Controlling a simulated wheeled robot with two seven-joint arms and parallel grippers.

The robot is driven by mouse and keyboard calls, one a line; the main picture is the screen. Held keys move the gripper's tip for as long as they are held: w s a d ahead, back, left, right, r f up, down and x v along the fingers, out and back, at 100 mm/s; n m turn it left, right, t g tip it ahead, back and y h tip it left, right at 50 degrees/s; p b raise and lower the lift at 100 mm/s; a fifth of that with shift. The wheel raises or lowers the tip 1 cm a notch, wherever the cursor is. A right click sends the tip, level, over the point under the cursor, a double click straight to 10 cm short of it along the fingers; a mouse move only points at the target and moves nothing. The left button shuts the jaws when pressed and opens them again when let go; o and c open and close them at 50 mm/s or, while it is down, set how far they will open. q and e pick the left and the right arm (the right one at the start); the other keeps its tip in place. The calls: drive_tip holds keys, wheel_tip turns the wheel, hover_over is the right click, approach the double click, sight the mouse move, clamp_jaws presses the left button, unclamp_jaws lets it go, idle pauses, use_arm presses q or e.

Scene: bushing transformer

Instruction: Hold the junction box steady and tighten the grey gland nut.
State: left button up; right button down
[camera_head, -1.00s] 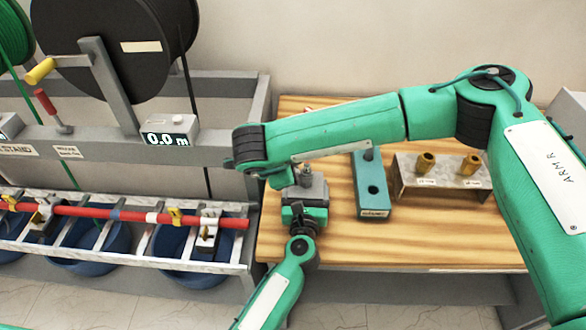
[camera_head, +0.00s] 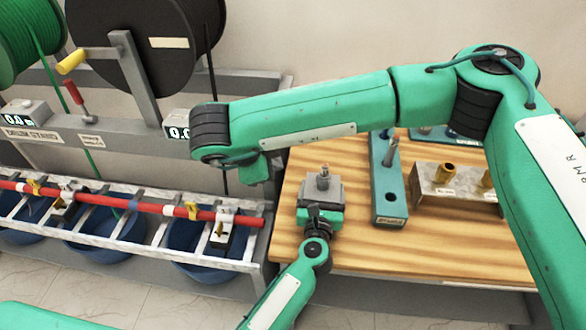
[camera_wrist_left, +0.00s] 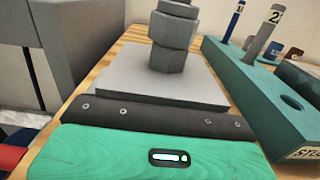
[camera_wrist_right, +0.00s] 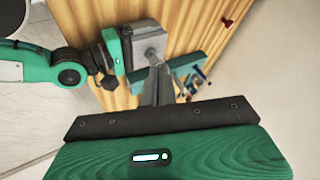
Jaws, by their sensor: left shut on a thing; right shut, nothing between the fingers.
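The grey junction box (camera_head: 321,193) stands at the wooden table's left front, its grey gland nut (camera_head: 323,182) upright on top. In the left wrist view the hexagonal gland nut (camera_wrist_left: 168,58) sits under a narrower stacked fitting. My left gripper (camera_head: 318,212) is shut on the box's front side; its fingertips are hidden. My right gripper (camera_head: 256,166) is up and left of the box in the head view, partly hidden by its own arm. In the right wrist view its fingers (camera_wrist_right: 158,85) are shut and empty, apart from the box (camera_wrist_right: 149,42).
A teal holder (camera_head: 388,205) with upright rods stands right of the box. A metal stand (camera_head: 440,203) with brass fittings is farther right. The drum stand (camera_head: 120,150), with a red cable across its rack, is left. Bare table lies in front of the holder.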

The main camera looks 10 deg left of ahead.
sight(328, 179)
drive_tip(key=s+d+n+t+y, duration=0.1)
drive_tip(key=s+d+n+y, duration=0.35)
drive_tip(key=n, duration=0.95)
drive_tip(key=s+d+n+y, duration=0.1)
drive_tip(key=d+n+y, duration=0.1)
drive_tip(key=d+n, duration=0.85)
drive_tip(key=w+a+f+n, duration=0.1)
drive_tip(key=w+f, duration=0.1)
drive_tip(key=w, duration=0.1)
drive_tip(key=w+a+f+n, duration=0.1)
drive_tip(key=w+f, duration=0.1)
drive_tip(key=f, duration=0.1)
drive_tip(key=w+a+f+n, duration=0.1)
drive_tip(key=w+f, duration=0.1)
drive_tip(key=w, duration=0.1)
drive_tip(key=shift+w+f+h, duration=0.25)
drive_tip(key=shift+w+f, duration=0.1)
drive_tip(key=shift+f, duration=0.05)
drive_tip(key=shift+w+d, duration=0.1)
drive_tip(key=shift+w, duration=0.3)
